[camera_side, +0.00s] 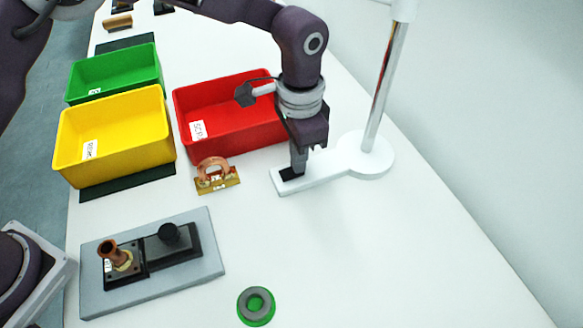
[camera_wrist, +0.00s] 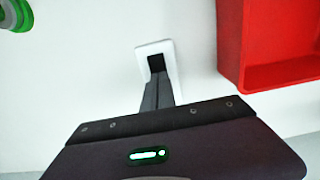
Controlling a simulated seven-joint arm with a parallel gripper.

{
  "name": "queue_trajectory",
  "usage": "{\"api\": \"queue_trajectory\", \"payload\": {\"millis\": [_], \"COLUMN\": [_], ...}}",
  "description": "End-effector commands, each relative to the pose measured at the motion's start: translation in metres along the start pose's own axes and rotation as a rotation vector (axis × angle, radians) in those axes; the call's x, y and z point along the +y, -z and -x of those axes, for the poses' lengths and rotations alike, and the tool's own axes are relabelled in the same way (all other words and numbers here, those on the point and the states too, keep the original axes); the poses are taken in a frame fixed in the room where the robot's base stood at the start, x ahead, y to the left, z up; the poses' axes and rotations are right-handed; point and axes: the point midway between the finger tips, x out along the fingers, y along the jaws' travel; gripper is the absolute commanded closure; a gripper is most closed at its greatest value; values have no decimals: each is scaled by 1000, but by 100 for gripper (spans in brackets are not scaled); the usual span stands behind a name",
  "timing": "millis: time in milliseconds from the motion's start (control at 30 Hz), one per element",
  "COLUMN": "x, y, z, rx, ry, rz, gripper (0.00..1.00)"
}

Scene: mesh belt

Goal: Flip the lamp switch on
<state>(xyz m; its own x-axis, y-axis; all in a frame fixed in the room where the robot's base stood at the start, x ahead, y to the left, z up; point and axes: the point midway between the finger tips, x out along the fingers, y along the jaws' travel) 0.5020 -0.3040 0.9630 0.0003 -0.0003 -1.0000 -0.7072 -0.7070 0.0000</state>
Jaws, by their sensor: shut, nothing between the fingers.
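The white lamp stands on the right, with a round base (camera_side: 378,160) and a pole; its head is out of frame. A flat white arm (camera_side: 325,172) runs left from the base and carries a black switch (camera_side: 287,174) at its end. My gripper (camera_side: 298,170) is shut and empty, pointing down with its fingertips at the switch. In the wrist view the black switch (camera_wrist: 156,62) shows in its white surround (camera_wrist: 142,52), just beyond my fingertips (camera_wrist: 158,78). I cannot tell whether they touch it, or which way it is set; the fingers partly cover it.
A red bin (camera_side: 225,112) stands close left of my gripper, with yellow (camera_side: 115,140) and green (camera_side: 115,75) bins farther left. A copper-coloured part on a bracket (camera_side: 217,180), a grey fixture plate (camera_side: 150,292) and a green-grey ring (camera_side: 256,306) lie nearer. The front right table is clear.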

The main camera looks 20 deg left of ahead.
Motion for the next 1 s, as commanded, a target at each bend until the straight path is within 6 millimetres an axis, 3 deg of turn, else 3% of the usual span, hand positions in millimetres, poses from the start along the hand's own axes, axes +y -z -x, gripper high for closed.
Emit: {"api": "queue_trajectory", "payload": {"millis": [267, 800, 1000], "x": [0, 0, 0], "y": [0, 0, 0], "z": [-1, 55, 68], "rx": [-1, 2, 0], "ry": [0, 1, 0], "rz": [0, 0, 0], "gripper": [100, 100, 100]}}
